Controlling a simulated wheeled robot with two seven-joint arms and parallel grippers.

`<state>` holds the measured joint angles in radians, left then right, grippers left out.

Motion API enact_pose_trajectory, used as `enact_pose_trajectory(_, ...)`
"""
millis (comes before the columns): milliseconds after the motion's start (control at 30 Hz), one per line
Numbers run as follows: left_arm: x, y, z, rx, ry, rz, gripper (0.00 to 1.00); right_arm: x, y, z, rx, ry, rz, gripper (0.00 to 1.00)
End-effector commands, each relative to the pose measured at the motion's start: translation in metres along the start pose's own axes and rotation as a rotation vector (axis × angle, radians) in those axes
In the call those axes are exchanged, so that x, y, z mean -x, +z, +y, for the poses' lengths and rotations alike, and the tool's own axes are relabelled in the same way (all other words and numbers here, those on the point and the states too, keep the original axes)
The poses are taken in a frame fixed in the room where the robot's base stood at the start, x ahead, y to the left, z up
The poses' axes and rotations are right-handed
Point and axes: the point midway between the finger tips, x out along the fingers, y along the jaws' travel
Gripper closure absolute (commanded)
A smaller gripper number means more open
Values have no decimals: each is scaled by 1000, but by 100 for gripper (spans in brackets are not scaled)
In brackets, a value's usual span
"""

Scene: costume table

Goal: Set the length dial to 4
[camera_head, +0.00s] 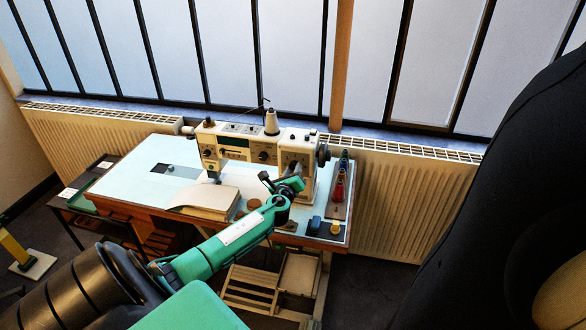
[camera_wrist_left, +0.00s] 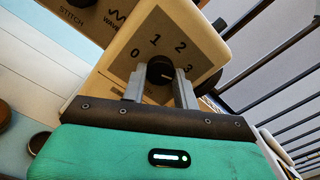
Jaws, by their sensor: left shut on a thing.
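The sewing machine (camera_head: 300,136) stands on a pale blue table. In the left wrist view, a black length dial knob (camera_wrist_left: 160,69) sits on a tan plate (camera_wrist_left: 194,41) marked 0, 1, 2 and 3. No 4 can be seen; my right-hand finger covers the plate below the 3. The knob's light mark points right and slightly up, roughly toward the 3; its exact setting is hard to read. My left gripper (camera_wrist_left: 159,82) is shut on the knob, one finger on each side. In the head view, my left gripper (camera_head: 287,184) is at the machine's right end. My right gripper is out of view.
On the table (camera_head: 140,165), a tan pad (camera_head: 205,203) lies left of my arm. A radiator (camera_head: 400,200) stands behind. A large dark shape (camera_head: 500,190) fills the right side.

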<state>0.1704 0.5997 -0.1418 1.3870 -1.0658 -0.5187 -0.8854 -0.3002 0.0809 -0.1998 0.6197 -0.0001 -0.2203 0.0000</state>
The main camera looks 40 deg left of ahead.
Motion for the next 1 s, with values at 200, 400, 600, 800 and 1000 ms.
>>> enact_pose_trajectory(200, 1, 0, 0, -198, 1, 4, 93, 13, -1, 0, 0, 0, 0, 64)
enact_pose_trajectory(400, 1, 0, 0, -349, 0, 4, 93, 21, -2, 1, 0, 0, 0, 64)
enact_pose_trajectory(600, 1, -1, 1, -454, 1, 5, 93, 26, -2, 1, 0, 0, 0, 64)
enact_pose_trajectory(800, 1, -2, 1, -513, -1, 5, 93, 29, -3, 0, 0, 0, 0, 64)
enact_pose_trajectory(1000, 1, -3, 2, -533, 0, 5, 93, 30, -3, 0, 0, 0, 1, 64)
